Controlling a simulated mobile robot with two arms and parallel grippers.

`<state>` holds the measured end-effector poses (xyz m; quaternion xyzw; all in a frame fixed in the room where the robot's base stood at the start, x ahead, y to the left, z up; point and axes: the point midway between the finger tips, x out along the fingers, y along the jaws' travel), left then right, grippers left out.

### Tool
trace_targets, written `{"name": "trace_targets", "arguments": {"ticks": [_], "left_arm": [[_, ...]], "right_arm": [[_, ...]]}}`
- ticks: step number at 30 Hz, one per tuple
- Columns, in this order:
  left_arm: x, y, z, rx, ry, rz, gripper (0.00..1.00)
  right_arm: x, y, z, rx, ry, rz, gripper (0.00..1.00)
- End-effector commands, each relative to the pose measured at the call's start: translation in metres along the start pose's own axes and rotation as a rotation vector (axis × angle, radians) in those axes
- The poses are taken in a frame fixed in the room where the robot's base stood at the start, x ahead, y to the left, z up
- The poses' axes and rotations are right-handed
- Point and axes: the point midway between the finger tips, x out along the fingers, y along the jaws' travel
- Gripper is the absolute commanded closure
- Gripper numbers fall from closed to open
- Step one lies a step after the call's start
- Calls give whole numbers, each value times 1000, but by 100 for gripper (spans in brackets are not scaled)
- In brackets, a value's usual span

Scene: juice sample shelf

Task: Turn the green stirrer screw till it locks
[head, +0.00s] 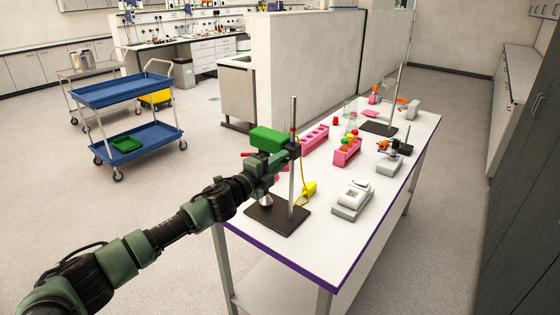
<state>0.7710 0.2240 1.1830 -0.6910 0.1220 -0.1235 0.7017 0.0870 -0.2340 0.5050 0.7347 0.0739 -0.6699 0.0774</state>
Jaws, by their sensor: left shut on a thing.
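The green stirrer (268,139) is a green box-shaped head held on an upright metal rod (292,185) that rises from a dark base plate (277,217) at the near left corner of the table. My left gripper (268,166) is at the rod, just below the green head. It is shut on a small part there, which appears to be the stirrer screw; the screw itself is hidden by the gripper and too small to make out. A small red part (248,154) shows beside the green head. My right gripper is not in view.
On the white table (330,242) stand a yellow piece with a cable (308,190), a white-and-grey device (351,199), pink racks (346,153) with tubes, and a second stand (379,128). A blue cart (125,91) stands at the left. The table's near right part is clear.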

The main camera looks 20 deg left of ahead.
Motion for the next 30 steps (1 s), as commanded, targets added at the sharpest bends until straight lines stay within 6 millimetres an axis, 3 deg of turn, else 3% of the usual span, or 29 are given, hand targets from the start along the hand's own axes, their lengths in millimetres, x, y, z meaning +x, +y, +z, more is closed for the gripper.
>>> {"name": "trace_targets", "arguments": {"ticks": [8,9,11,22,30], "left_arm": [[0,-3,1,2,-1,-4,100],[0,-3,1,2,-1,-4,76],[0,-3,1,1,-1,-4,65],[-4,0,1,0,-1,-1,65],[-39,3,1,2,0,0,65]], "right_arm": [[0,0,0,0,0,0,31],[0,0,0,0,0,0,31],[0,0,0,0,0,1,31],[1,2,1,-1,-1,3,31],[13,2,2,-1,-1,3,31]]}}
